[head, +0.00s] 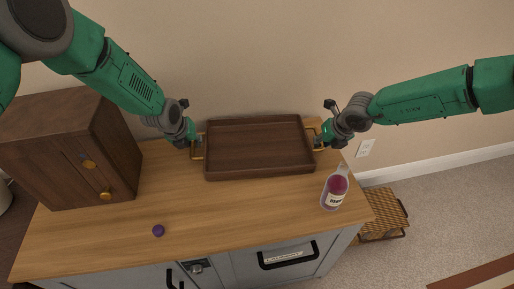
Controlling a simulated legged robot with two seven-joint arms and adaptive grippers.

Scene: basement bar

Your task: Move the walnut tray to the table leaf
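The walnut tray (258,151) is a dark brown rectangular tray with a brass handle at each short end. It lies flat and empty on the wooden top of a grey cabinet, near the wall. My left gripper (194,146) is at the tray's left handle, and my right gripper (318,142) is at its right handle. The fingers are small and partly hidden by the handles and wrists, so I cannot tell whether either is closed on its handle. I cannot pick out the table leaf for certain.
A dark wooden box with two knobs (112,143) stands at the left of the wooden top (230,215). A purple ball (158,230) lies near the front edge. A bottle of red liquid (336,187) stands at the right. A wicker basket (384,215) is on the carpet at right.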

